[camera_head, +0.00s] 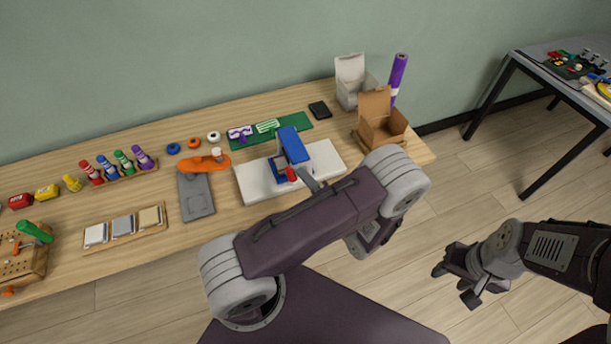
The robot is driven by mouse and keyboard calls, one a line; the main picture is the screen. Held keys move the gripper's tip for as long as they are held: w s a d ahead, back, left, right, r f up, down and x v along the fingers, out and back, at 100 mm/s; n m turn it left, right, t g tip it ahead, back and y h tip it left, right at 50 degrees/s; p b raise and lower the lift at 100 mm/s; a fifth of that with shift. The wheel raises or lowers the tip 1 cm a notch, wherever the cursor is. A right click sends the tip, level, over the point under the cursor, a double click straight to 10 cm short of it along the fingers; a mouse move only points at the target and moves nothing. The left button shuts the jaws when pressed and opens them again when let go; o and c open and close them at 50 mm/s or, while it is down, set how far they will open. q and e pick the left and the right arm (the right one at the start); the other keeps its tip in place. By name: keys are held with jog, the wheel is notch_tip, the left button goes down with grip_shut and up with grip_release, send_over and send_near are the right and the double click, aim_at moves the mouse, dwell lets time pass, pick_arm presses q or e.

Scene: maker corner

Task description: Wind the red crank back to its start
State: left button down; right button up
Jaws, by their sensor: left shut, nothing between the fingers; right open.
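The red crank (291,175) shows as a small red part at the front of a blue device (292,147) standing on a white base board (322,157). My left gripper (308,179) is mostly hidden behind my own arm; its grey end shows just right of the crank, shut with nothing held. I cannot tell whether it touches the crank. The crank's lower side and its turn angle are hard to make out. My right gripper (456,283) is open and empty above the floor, away from the workbench.
The workbench (250,107) carries an orange tool on a grey plate (197,197) left of the device. A green mat (297,123) lies behind it. An open cardboard box (381,127) and a white box (351,80) stand at right. My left arm covers the bench's front edge.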

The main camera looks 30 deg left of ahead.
pick_arm(q)
jog(key=s+d+r+b, duration=0.1)
jog(key=s+d+r, duration=0.1)
jog(key=d, duration=0.9)
jog(key=shift+s+r, duration=0.15)
jog(key=shift+r, duration=0.35)
